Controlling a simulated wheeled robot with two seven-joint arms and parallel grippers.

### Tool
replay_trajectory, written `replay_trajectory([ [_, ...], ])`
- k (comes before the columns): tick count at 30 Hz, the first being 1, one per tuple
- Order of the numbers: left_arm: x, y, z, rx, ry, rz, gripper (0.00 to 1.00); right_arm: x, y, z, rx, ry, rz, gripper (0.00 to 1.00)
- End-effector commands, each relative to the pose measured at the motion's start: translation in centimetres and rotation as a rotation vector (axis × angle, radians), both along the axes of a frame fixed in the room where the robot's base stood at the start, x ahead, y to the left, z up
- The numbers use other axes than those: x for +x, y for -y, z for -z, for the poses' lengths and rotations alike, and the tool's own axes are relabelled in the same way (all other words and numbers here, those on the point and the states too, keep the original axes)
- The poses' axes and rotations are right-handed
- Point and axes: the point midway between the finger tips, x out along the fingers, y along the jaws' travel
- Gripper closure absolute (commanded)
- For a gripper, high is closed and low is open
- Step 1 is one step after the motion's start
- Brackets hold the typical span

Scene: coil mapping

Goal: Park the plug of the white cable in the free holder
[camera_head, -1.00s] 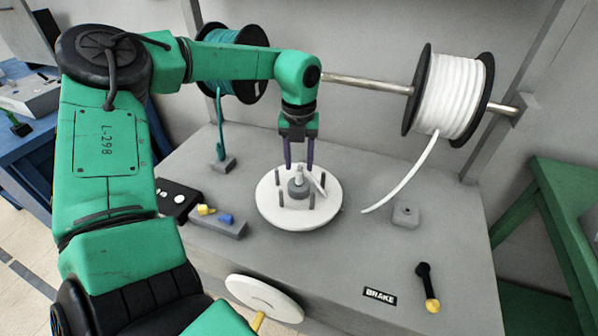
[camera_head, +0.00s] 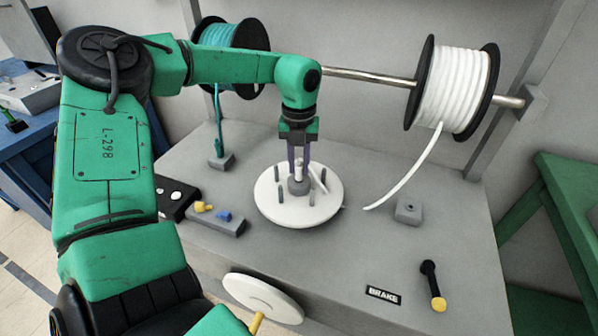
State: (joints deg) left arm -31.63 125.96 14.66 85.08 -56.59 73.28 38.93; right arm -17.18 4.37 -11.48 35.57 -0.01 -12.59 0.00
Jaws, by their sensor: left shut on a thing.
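My left gripper (camera_head: 298,172) is shut on a small white upright piece, seemingly the plug (camera_head: 298,168), at the grey hub in the middle of the white round plate (camera_head: 270,208). A short white slanted piece (camera_head: 318,179) shows beside it. The white cable (camera_head: 408,178) hangs from the white spool (camera_head: 456,88), its lower end near the plate's right side; I cannot tell how it joins the plug. A grey holder block (camera_head: 408,211) with a small hole on top stands empty to the right. My right gripper is not in view.
Several grey pegs ring the hub. A teal cable (camera_head: 217,115) runs from the teal spool (camera_head: 232,50) into another grey holder (camera_head: 222,161). A block with yellow and blue knobs (camera_head: 222,223) lies left of the plate. A black lever (camera_head: 430,275) stands front right by the BRAKE label (camera_head: 382,296).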

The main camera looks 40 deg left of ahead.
Motion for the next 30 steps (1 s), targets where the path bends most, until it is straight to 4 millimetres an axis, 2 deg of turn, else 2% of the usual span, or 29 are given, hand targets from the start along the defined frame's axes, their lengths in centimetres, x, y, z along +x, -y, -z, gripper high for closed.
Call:
replay_trajectory([
  [21,0.0,0.0,-2.4,0.001,0.002,0.000,1.00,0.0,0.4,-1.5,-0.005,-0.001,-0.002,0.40],
  [30,0.0,0.0,-2.6,0.001,0.001,0.000,1.00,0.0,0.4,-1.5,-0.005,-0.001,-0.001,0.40],
])
